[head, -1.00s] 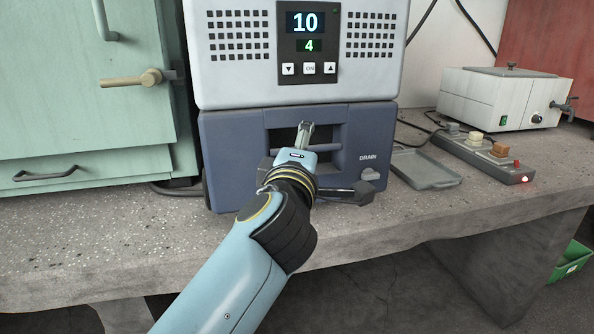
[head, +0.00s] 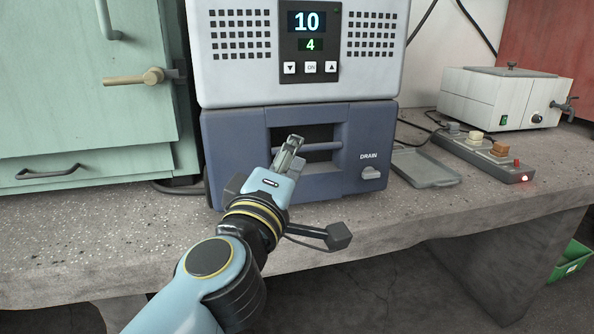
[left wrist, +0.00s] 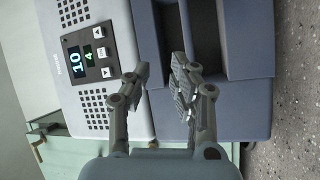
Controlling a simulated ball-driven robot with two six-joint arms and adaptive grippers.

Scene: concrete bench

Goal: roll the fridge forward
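The fridge is a light grey upper body (head: 230,78) with a lit display reading 10 and 4, over a blue-grey lower front (head: 350,190) marked DRAIN. It stands upright on the bench. A bar handle (head: 322,149) crosses the dark recess in the lower front. My left gripper (head: 291,146) is in front of the left part of this recess. In the left wrist view its two fingers (left wrist: 160,78) are apart, with nothing between them, and the fridge front shows beyond. The recess (left wrist: 198,30) lies above the fingers there. My right gripper is in neither view.
A green cabinet (head: 80,110) stands close on the fridge's left. The bench (head: 400,215) in front of the fridge is clear.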

